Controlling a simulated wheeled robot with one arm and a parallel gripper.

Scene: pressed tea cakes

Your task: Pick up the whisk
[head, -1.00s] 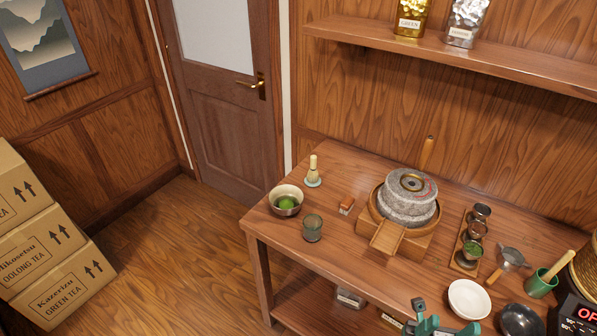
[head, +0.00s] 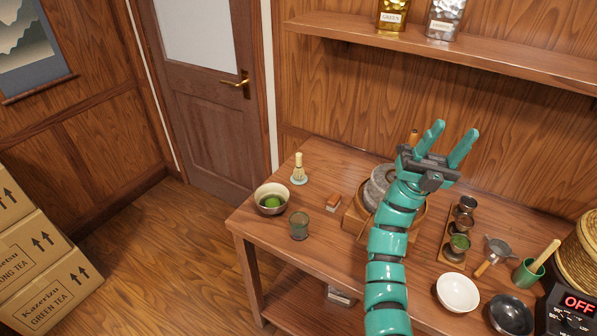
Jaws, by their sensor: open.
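The whisk (head: 298,164) stands upright at the back left of the wooden table, a pale handle on top of a light green-white base. My gripper (head: 452,140) is raised over the table, to the right of the whisk and well apart from it. Its two teal fingers are spread, with nothing between them. My arm and gripper hide much of the stone mill (head: 376,187).
A bowl of green tea (head: 263,205) and a glass cup (head: 299,226) stand near the whisk. Cups, a strainer (head: 497,248) and bowls fill the right side. A shelf (head: 430,49) with tins hangs above.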

